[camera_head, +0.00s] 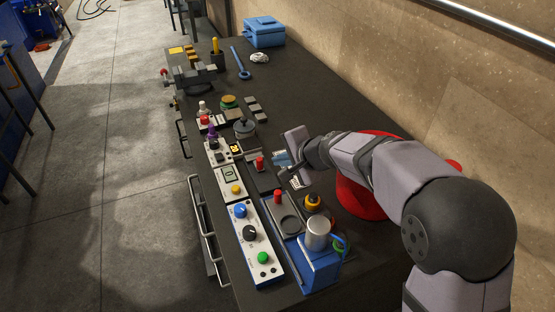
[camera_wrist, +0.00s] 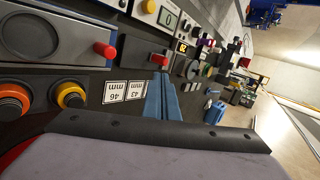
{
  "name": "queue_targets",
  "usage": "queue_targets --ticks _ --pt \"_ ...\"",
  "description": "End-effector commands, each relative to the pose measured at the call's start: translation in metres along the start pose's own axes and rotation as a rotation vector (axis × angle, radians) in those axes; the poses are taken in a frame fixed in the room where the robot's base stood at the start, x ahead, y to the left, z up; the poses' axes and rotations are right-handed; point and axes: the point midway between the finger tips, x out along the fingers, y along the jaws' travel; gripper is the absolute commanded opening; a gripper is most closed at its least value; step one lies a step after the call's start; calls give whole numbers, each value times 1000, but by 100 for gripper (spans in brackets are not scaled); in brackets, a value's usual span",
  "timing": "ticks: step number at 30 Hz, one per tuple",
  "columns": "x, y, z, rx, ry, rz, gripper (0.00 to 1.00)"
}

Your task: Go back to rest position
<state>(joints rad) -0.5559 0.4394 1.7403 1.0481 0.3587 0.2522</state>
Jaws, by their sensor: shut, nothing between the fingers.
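My gripper (camera_head: 284,158) is in the head view above the middle of the dark workbench (camera_head: 335,92), at the end of my folded grey arm. Its fingers are together with nothing between them. In the wrist view the blue gripper fingers (camera_wrist: 161,98) show at the centre, pointing towards the bench equipment. The press (camera_head: 319,260) with its metal cylinder stands on the bench's near part, apart from the gripper. A plate with a round recess (camera_head: 290,225) lies behind the press.
Control boxes with coloured knobs and buttons (camera_head: 250,236) line the bench's left edge. A red-topped lever (camera_head: 260,163) stands close left of the gripper. Orange buttons show in the wrist view (camera_wrist: 70,95). A blue toolbox (camera_head: 264,32) and blue wrench (camera_head: 241,63) lie far back. The bench's back right is clear.

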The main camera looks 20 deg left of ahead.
Motion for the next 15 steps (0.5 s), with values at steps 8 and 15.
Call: queue_targets --ticks 8,15 --pt "-1 0 0 0 0 0 0" --pt "-4 1 -2 -6 1 5 0"
